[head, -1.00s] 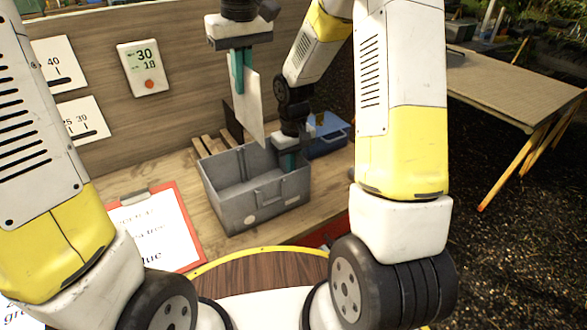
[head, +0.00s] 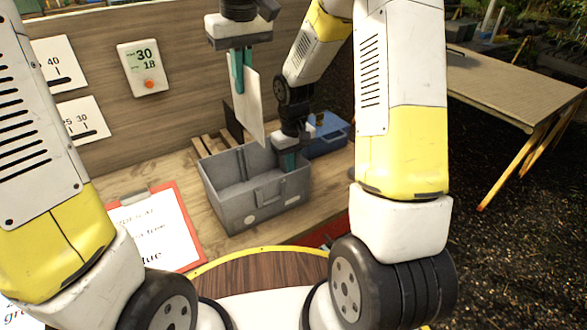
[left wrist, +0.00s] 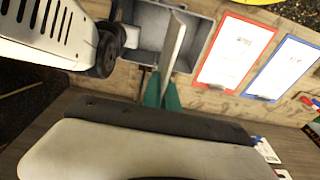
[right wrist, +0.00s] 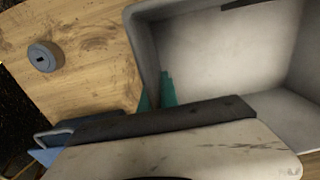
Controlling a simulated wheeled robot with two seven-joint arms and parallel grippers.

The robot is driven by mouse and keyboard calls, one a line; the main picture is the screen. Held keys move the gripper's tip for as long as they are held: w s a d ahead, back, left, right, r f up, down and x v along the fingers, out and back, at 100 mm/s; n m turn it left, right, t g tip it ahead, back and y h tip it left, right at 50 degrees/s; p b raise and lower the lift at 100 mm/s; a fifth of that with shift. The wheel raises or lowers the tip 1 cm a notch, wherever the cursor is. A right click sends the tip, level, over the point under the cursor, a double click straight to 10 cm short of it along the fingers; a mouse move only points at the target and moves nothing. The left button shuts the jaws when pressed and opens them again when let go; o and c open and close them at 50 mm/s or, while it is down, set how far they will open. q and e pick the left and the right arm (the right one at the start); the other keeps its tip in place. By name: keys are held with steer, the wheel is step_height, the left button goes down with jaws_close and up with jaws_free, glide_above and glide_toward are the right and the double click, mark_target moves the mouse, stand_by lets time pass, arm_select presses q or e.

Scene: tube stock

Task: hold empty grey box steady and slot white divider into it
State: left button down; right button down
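The empty grey box (head: 255,198) stands upright on the wooden bench; it also shows in the left wrist view (left wrist: 200,32) and the right wrist view (right wrist: 147,50). My left gripper (head: 240,70) is shut on the white divider (head: 252,108), which hangs upright above the box, apart from it. The left wrist view shows the divider (left wrist: 175,45) between the green fingers (left wrist: 162,92). My right gripper (head: 288,160) is at the box's right wall. In the right wrist view its green fingers (right wrist: 157,92) sit on both sides of that wall, shut on it.
A blue case (head: 328,134) lies just behind and right of the box. A red clipboard (head: 190,212) lies left of it. A wooden panel (head: 190,60) with a display (head: 143,68) rises behind. A round blue-grey item (right wrist: 45,57) lies on the bench.

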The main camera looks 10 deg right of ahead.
mark_target(249, 131)
arm_select(q)
steer(key=shift+f, duration=0.1)
stand_by(0.3)
steer(key=shift+f, duration=3.85)
steer(key=shift+f, duration=0.95)
steer(key=shift+f, duration=1.5)
steer(key=shift+f, duration=1.35)
steer(key=shift+f, duration=0.15)
